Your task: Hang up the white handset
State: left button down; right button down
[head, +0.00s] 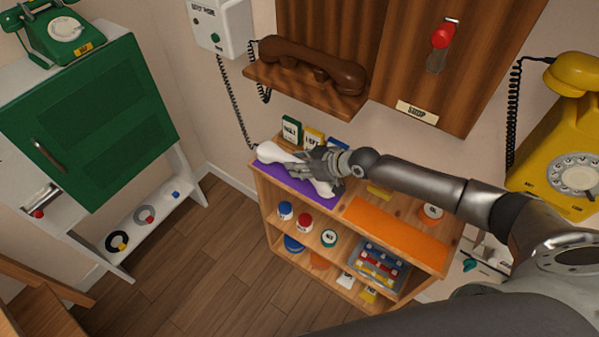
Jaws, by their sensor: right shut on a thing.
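The white handset (276,153) lies along the purple mat (291,182) on top of the wooden shelf unit. My right gripper (318,168) is shut on the handset near its middle, and the fingers hide part of it. I cannot tell whether the handset touches the mat or is slightly above it. A white wall phone (221,22) hangs on the wall at the upper left of the shelf, and a dark coiled cord (233,98) runs from it down towards the handset. My left gripper is not in view.
A brown handset (312,64) rests on a wooden wall ledge above the shelf. A yellow dial phone (560,150) is at the right and a green phone (66,31) at the upper left. Small boxes (291,131) stand behind the gripper. An orange mat (396,232) covers the shelf's right part.

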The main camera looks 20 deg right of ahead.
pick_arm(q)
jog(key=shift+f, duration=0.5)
pick_arm(e)
jog(key=shift+f, duration=0.55)
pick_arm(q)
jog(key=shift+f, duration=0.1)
pick_arm(e)
jog(key=shift+f, duration=0.1)
jog(key=shift+f+b, duration=0.15)
jog(key=shift+b, duration=0.2)
jog(key=c, duration=1.1)
grip_release()
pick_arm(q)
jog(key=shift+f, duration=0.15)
